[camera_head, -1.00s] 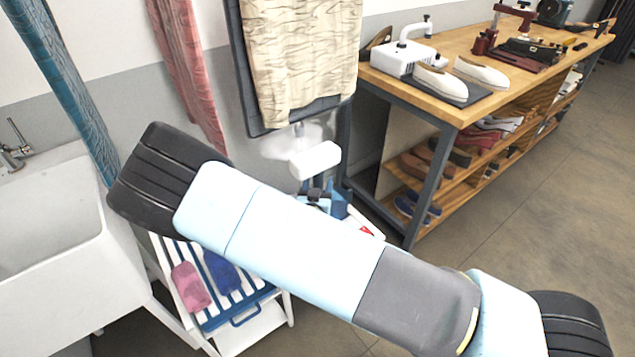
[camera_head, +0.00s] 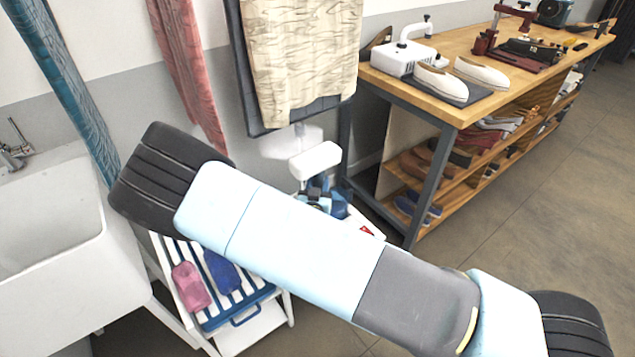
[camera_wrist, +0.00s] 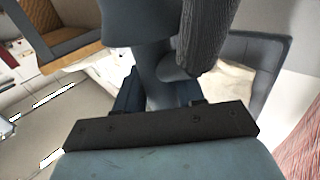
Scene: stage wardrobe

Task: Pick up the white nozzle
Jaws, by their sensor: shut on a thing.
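The white nozzle (camera_head: 316,159) is in the middle of the head view, just below the hanging cream cloth and above the far side of my arm. My gripper (camera_head: 320,190) is shut on it from below; my arm partly hides the gripper. In the wrist view the nozzle (camera_wrist: 155,75) looks dark grey in shade, with a ribbed part at the upper right. Its lower part sits between the blue fingers of my gripper (camera_wrist: 160,95).
A cream cloth (camera_head: 303,55) hangs over a dark board behind the nozzle. A wooden workbench (camera_head: 470,105) with shoes and tools stands at right. Open floor lies at right.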

